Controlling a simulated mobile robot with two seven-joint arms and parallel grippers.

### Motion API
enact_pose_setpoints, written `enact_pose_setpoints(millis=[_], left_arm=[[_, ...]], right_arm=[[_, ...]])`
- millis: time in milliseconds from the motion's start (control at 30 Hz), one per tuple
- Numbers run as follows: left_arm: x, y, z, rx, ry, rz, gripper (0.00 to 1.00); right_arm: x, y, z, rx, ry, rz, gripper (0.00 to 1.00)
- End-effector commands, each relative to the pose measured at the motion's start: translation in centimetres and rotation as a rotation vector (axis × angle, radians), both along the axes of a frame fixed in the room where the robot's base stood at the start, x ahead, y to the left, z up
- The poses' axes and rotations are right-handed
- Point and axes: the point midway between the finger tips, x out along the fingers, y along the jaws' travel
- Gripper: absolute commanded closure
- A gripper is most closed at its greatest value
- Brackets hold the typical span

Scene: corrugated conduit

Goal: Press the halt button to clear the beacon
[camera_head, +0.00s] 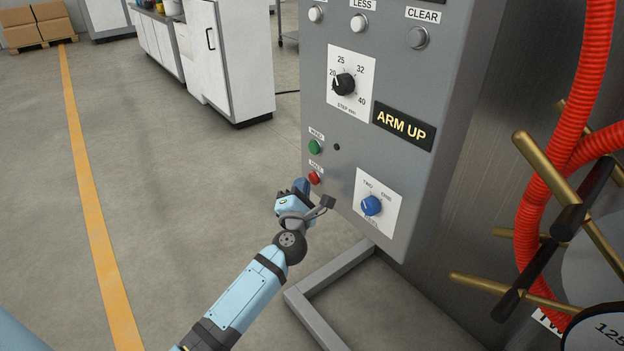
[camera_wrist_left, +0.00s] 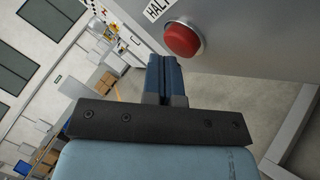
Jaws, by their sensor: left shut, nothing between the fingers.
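The red halt button (camera_head: 314,177) sits low on the left side of the grey control panel (camera_head: 390,150), below a green button. In the left wrist view the halt button (camera_wrist_left: 183,39) is large and round, in a metal ring under a label reading HALT. My left gripper (camera_head: 301,186) is shut and empty, its tips close to the halt button at its lower left. In the left wrist view the shut fingers (camera_wrist_left: 164,62) point toward the panel just beside the button; I cannot tell whether they touch it. No beacon shows. My right gripper is not in view.
The panel also carries a black knob (camera_head: 344,84), a blue knob (camera_head: 371,205), a green button (camera_head: 314,147) and an ARM UP display (camera_head: 403,125). Red corrugated conduit (camera_head: 530,210) and brass bars (camera_head: 540,155) stand at right. The floor at left is clear.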

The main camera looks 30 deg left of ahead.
Motion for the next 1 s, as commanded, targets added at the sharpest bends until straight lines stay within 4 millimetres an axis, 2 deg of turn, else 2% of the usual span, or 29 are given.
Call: enact_pose_setpoints(millis=[1000], left_arm=[[0.89,-0.36,0.02,0.001,0.000,0.000,1.00]], right_arm=[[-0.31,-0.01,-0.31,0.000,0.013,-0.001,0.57]])
